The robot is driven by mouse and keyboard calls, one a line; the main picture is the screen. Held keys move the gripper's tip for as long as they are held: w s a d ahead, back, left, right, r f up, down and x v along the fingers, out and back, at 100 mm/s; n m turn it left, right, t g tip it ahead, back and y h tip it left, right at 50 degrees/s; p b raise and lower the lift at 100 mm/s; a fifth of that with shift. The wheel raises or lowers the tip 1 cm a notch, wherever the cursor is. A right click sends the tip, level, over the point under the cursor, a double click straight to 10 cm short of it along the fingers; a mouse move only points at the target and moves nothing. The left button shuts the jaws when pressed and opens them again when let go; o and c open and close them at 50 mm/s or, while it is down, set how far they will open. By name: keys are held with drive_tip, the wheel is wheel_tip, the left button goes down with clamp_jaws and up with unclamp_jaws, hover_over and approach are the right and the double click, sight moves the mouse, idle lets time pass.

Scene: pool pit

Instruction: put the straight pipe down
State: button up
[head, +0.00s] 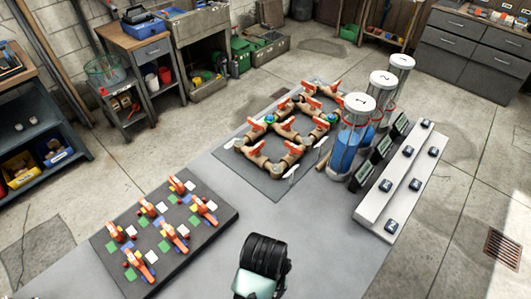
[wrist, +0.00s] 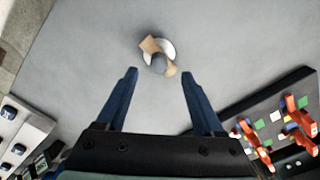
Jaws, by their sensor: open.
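My gripper (wrist: 158,76) is open in the wrist view, its two blue fingers spread apart with nothing between them. Just beyond the fingertips, a short tan pipe piece with a grey part (wrist: 152,46) is at a white round disc (wrist: 168,50) on the grey table top. It looks like the straight pipe, seen nearly end on; I cannot tell if it lies or stands. It is apart from both fingers. In the head view only the black and mint end of my arm shows at the bottom, and the pipe piece is not visible there.
A dark board with orange-red pieces (head: 112,262) lies left on the table. A pipe assembly with orange handles (head: 262,160) sits on a grey mat behind. Numbered clear cylinders (head: 350,135) and a pale button panel (head: 378,212) stand right. Bare table (head: 225,180) lies between.

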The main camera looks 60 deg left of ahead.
drive_tip(key=shift+w+f+p, duration=0.1)
drive_tip(key=shift+f+p, duration=0.35)
drive_tip(key=shift+f, duration=2.6)
clamp_jaws()
